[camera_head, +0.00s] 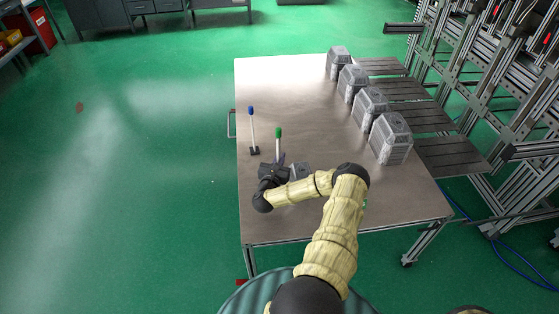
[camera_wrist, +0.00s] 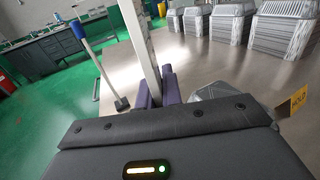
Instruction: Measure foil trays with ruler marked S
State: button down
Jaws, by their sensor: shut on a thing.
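My gripper (camera_head: 279,160) is low over the front left part of the table. It is shut on a pale upright ruler with a green top (camera_head: 278,139). In the wrist view the ruler's shaft (camera_wrist: 139,40) stands between the dark purple fingers (camera_wrist: 158,88); its top is out of that view. A second ruler with a blue top (camera_head: 251,125) stands on a small dark base to the left, also in the wrist view (camera_wrist: 95,66). No S can be read on either. A grey foil tray (camera_head: 299,170) lies right of my gripper, partly hidden.
Several grey ribbed foil tray stacks (camera_head: 390,139) stand in a row along the right side of the metal table (camera_head: 290,95). A yellow HOLD tag (camera_wrist: 298,100) shows near the single tray. Slatted shelves and a metal frame adjoin the right edge. The table's middle is clear.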

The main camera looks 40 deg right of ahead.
jog(key=shift+f+b, duration=2.2)
jog(key=shift+f, duration=1.2)
jog(key=shift+f+b, duration=0.55)
jog(key=c, duration=1.5)
grip_release()
jog(key=shift+a, duration=0.1)
jog(key=v, duration=1.2)
jog(key=shift+p, duration=0.3)
jog(key=shift+w, duration=0.1)
